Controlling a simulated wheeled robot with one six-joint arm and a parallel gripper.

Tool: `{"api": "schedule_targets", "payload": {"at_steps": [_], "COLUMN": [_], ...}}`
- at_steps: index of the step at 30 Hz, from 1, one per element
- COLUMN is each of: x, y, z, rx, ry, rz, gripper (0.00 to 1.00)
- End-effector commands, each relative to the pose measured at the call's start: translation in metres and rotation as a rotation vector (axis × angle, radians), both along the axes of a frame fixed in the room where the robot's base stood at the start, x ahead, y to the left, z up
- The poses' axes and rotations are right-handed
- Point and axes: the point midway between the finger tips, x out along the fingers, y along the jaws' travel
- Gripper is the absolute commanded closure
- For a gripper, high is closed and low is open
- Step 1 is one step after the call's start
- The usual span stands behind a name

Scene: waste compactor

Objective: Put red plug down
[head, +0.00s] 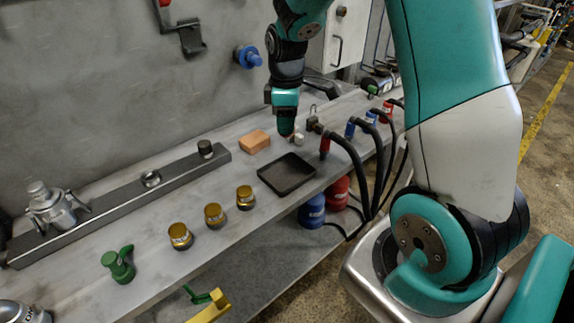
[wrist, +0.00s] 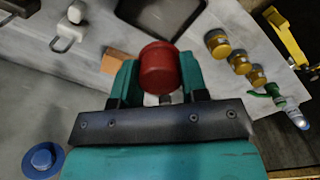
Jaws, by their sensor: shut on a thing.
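The red plug (wrist: 160,68) sits between the two fingers of my gripper (wrist: 157,85) in the wrist view, its round end facing the camera. My gripper is shut on it. In the head view my gripper (head: 286,118) points down over the back part of the grey bench (head: 215,190), to the right of the orange block (head: 255,141).
A black tray (head: 286,174) lies in front of my gripper. Several brass-coloured caps (head: 214,214) stand along the front edge. A small white piece (head: 298,139) and a padlock-like piece (head: 314,123) are close on the right. Black hoses with red and blue ends (head: 350,130) stand further right.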

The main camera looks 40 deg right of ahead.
Motion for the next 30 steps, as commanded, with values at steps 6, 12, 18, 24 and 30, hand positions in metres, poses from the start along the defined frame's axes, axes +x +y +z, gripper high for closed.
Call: {"api": "schedule_targets", "payload": {"at_steps": [6,12,18,24,30], "x": [-0.001,0.000,-0.001,0.000,0.000], "y": [0.000,0.000,0.000,0.000,0.000], "z": [-0.060,-0.091,-0.114,-0.133,-0.134], "rx": [0.001,0.000,0.000,-0.001,-0.001], "ry": [0.006,0.000,0.003,-0.001,-0.002], "rz": [-0.001,-0.002,-0.002,-0.002,-0.002], "gripper": [0.88,0.88,0.88,0.88,0.88]}}
